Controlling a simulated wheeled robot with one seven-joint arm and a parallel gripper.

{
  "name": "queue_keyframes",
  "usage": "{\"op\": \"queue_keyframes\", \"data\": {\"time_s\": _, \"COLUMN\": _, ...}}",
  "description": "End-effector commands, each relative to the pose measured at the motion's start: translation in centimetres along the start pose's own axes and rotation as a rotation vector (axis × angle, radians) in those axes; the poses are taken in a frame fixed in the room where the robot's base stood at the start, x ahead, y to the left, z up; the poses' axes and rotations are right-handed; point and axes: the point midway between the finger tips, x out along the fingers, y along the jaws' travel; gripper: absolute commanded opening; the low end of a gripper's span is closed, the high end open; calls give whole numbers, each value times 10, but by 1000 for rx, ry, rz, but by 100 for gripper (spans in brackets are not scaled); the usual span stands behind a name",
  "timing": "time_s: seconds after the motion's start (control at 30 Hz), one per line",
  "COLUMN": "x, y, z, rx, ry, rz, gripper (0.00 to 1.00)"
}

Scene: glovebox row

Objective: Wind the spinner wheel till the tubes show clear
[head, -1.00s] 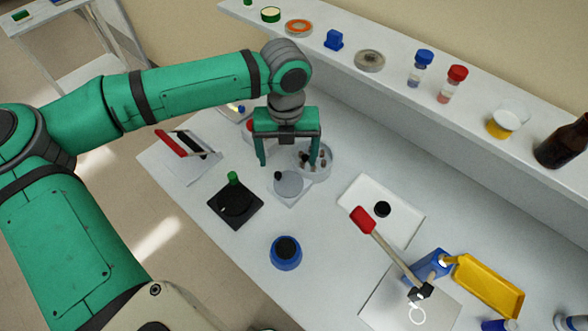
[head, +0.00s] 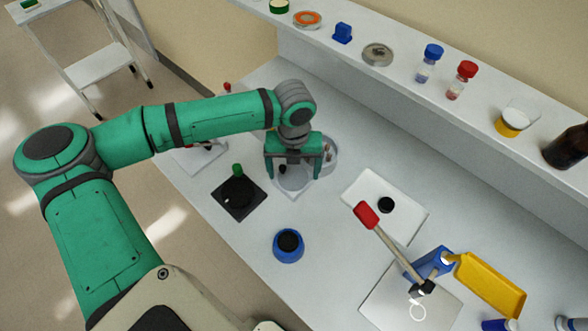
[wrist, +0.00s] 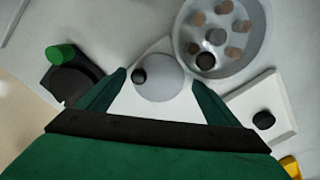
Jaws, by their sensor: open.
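The spinner wheel (head: 294,184) is a pale grey disc on a white base, with a small black knob (wrist: 138,76) near its rim. Behind it stands a round clear bowl (head: 332,160), partly hidden by my gripper in the head view. The wrist view shows several brown, murky tubes (wrist: 241,26) in a ring inside the bowl, with dark round parts among them. My gripper (wrist: 158,78) is open and empty, pointing down over the wheel. Its fingers show on either side of the disc and knob in the wrist view. I cannot tell their exact height above it.
A black square unit with a green knob (head: 237,170) stands left of the wheel. A blue jar (head: 288,250) is in front. A white plate with a black knob (head: 386,205) and a red-ended lever (head: 367,215) are to the right. A shelf (head: 400,75) runs behind.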

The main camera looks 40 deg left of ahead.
Motion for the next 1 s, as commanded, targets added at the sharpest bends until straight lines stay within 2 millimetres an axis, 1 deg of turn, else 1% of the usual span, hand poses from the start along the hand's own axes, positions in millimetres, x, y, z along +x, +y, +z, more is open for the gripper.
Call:
{"op": "queue_keyframes", "data": {"time_s": 0.03, "x": 0, "y": 1, "z": 0, "rx": -1, "ry": 0, "rz": 0, "gripper": 85}}
{"op": "queue_keyframes", "data": {"time_s": 0.07, "x": 0, "y": 1, "z": 0, "rx": -1, "ry": 0, "rz": 0, "gripper": 81}}
{"op": "queue_keyframes", "data": {"time_s": 0.1, "x": 0, "y": 1, "z": 0, "rx": -1, "ry": 0, "rz": 0, "gripper": 71}}
{"op": "queue_keyframes", "data": {"time_s": 0.17, "x": 0, "y": 0, "z": 0, "rx": 0, "ry": 0, "rz": 1, "gripper": 57}}
{"op": "queue_keyframes", "data": {"time_s": 0.2, "x": 0, "y": 0, "z": 0, "rx": 1, "ry": 0, "rz": 1, "gripper": 47}}
{"op": "queue_keyframes", "data": {"time_s": 0.23, "x": 0, "y": 0, "z": 0, "rx": 1, "ry": 0, "rz": 1, "gripper": 44}}
{"op": "queue_keyframes", "data": {"time_s": 0.47, "x": 0, "y": 0, "z": 0, "rx": 10, "ry": 1, "rz": 3, "gripper": 44}}
{"op": "queue_keyframes", "data": {"time_s": 0.63, "x": 0, "y": 0, "z": 0, "rx": 55, "ry": 1, "rz": 4, "gripper": 44}}
{"op": "queue_keyframes", "data": {"time_s": 0.83, "x": 0, "y": 1, "z": 0, "rx": 176, "ry": 0, "rz": 4, "gripper": 44}}
{"op": "queue_keyframes", "data": {"time_s": 1.0, "x": -1, "y": 1, "z": 1, "rx": 326, "ry": 0, "rz": 4, "gripper": 44}}
